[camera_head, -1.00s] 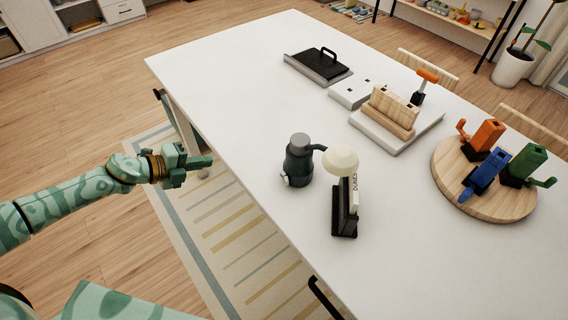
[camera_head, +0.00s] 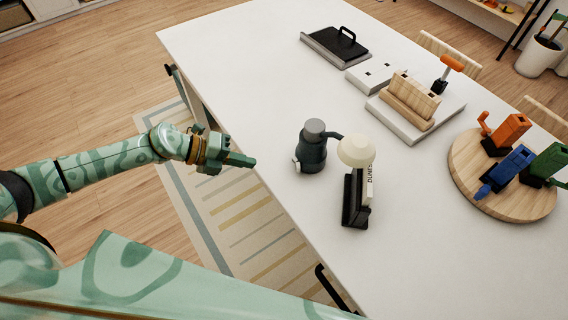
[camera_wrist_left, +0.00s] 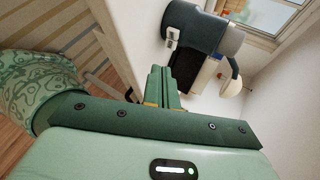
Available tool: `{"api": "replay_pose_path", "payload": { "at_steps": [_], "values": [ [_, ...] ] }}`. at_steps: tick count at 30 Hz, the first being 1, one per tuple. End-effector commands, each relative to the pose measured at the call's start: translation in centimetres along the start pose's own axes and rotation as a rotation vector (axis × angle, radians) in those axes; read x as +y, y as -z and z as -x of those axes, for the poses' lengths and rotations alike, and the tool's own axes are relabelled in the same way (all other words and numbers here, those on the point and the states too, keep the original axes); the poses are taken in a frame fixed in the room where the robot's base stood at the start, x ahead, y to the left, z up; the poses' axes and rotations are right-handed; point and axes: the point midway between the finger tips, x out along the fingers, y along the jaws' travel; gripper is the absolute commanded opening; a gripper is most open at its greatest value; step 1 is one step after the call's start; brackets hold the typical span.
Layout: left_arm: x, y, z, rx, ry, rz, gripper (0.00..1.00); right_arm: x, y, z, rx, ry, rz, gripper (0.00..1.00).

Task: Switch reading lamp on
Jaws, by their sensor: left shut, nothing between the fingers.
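The reading lamp (camera_head: 312,148) stands upright near the table's front edge, with a dark teal cylindrical body, a grey top and a thin arm to a cream round shade (camera_head: 357,150). A small white switch-like part (camera_head: 296,165) sits low on its left side. The lamp also shows in the left wrist view (camera_wrist_left: 197,30), with the white part (camera_wrist_left: 172,37) facing my fingers. My left gripper (camera_head: 250,161) is shut and empty, left of the lamp and apart from it, by the table edge. Its fingers show in the left wrist view (camera_wrist_left: 162,84). My right gripper is out of view.
A black holder (camera_head: 353,203) with a book stands just right of the lamp on the white table (camera_head: 250,75). The table's left part is clear.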

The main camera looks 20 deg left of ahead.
Motion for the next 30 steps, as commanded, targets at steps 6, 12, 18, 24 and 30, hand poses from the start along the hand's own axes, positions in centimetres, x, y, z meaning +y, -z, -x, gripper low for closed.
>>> {"api": "replay_pose_path", "payload": {
  "at_steps": [6,12,18,24,30],
  "values": [
    [-0.1,0.0,-5.0,0.001,0.003,0.0,0.0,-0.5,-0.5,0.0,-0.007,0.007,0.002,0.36],
    [-1.1,0.0,-8.2,0.0,0.002,-0.001,0.0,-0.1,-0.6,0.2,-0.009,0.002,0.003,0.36],
    [-1.9,0.0,-9.9,0.0,0.001,-0.001,0.0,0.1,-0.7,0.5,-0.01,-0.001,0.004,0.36],
    [-2.0,0.0,-10.2,-0.001,-0.001,0.0,0.0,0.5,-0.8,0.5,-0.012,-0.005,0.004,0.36],
    [-2.0,0.0,-10.2,-0.001,0.0,0.001,0.0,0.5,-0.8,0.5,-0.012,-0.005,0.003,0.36]
  ]
}}
